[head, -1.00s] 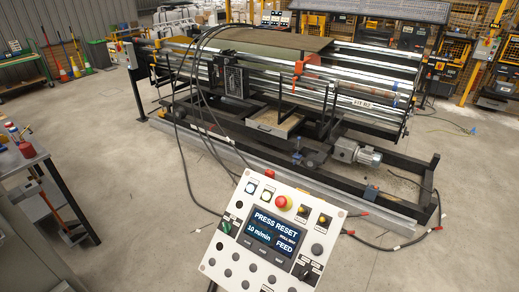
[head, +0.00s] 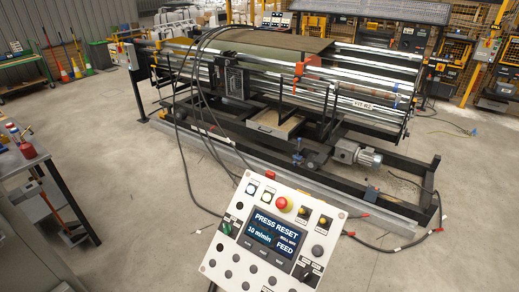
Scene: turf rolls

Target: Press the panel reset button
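The control panel (head: 273,246) stands at the bottom middle of the head view, a tilted white plate. Two small black-and-yellow controls are further right. A green knob (head: 225,227) is left of the screen. Several dark round spots lie below. I cannot read which button is reset. Neither gripper is in view.
The roller machine (head: 290,90) with a brown-green sheet fills the middle, behind the panel. Black cables (head: 385,245) run across the floor and to the machine. A bench (head: 22,157) with bottles stands at the left edge.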

